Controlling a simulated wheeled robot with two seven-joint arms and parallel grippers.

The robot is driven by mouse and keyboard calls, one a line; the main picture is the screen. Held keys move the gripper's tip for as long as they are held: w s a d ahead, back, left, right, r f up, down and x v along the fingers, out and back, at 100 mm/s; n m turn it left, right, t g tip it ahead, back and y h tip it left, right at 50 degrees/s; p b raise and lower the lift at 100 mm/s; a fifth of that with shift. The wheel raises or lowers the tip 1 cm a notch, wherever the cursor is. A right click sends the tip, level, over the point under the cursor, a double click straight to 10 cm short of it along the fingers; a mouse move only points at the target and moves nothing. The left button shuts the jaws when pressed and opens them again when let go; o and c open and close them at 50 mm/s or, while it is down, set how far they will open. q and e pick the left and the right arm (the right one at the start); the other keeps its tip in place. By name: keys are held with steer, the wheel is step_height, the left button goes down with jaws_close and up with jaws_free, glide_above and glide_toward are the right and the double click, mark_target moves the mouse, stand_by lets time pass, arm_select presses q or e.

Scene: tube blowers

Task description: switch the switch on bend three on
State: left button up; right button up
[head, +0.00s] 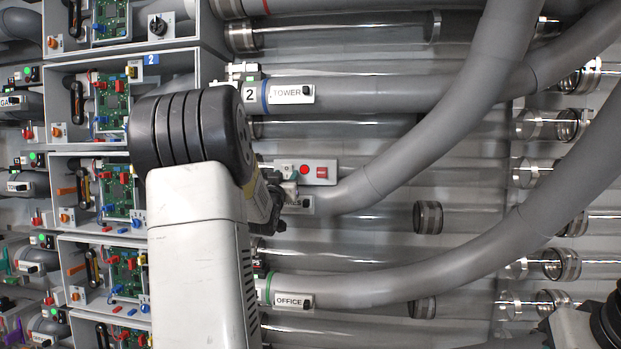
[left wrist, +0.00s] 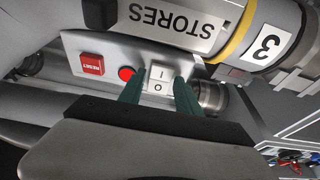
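The bend three switch (left wrist: 160,78) is a white rocker marked I and O on a grey panel (head: 309,182) in the left wrist view. I cannot tell which side is pressed. A round red lamp (left wrist: 126,73) is beside it. The pipe above bears a STORES label (left wrist: 175,23) and a 3 label (left wrist: 267,43). My left gripper (left wrist: 160,84) is open, its green fingers one on each side of the switch; contact cannot be told. In the head view my left gripper (head: 279,192) is at the panel's left end and mostly hides the switch.
A red RESET button (left wrist: 92,64) is on the same panel. The TOWER pipe (head: 370,93) runs above and the OFFICE pipe (head: 400,287) below. Open boxes with green circuit boards (head: 114,100) stand at left. Clear tubes (head: 340,128) line the wall behind.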

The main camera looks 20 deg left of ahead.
arm_select(q)
steer(key=v, duration=0.7)
steer(key=shift+s, duration=0.35)
steer(key=shift+d+f, duration=0.1)
steer(key=s+d+f+g+h, duration=0.2)
steer(key=s+d+f+g, duration=0.3)
steer(key=d, duration=0.3)
steer(key=s+d+f+g+h, duration=0.2)
steer(key=s+d+f+g, duration=0.1)
steer(key=s+d+f, duration=0.4)
steer(key=s+d+f+m+g+h, duration=0.1)
steer(key=s+d+f+g, duration=0.1)
steer(key=s+d, duration=0.3)
steer(key=s+d+f+m+g+h, duration=0.2)
steer(key=s+d, duration=0.4)
steer(key=s, duration=0.5)
steer(key=shift+s+f+g, duration=0.25)
steer(key=shift+f+g, duration=0.45)
steer(key=shift+g, duration=0.4)
